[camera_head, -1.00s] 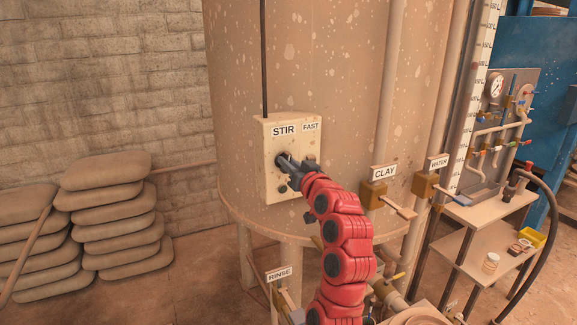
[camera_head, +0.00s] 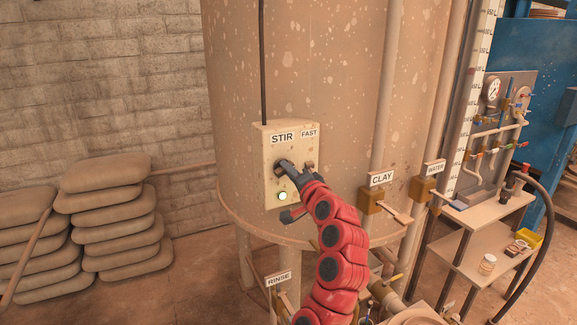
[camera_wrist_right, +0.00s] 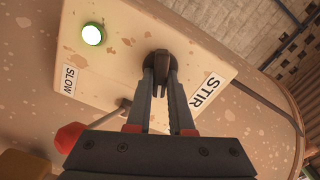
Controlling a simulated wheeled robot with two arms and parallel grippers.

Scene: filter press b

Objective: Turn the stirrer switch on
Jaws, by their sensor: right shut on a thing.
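The stirrer control box (camera_head: 272,190) is a cream panel on the side of the big tank, with labels STIR (camera_head: 282,139) and FAST (camera_head: 309,133). A lamp (camera_head: 282,197) on it glows pale green, and it also shows in the right wrist view (camera_wrist_right: 93,34). My right gripper (camera_head: 286,167) is at the box's left part, below the STIR label. In the right wrist view its fingers (camera_wrist_right: 162,82) are shut on the dark stirrer switch (camera_wrist_right: 161,60). A red-ended lever (camera_wrist_right: 72,137) sticks out beside the gripper, near the SLOW label (camera_wrist_right: 69,80). My left gripper is not in view.
The tank (camera_head: 330,70) fills the middle. CLAY (camera_head: 381,178) and WATER (camera_head: 434,167) valve handles stick out right of the box. Stacked sacks (camera_head: 110,215) stand at the left. A side table (camera_head: 485,210) with small jars stands at the right.

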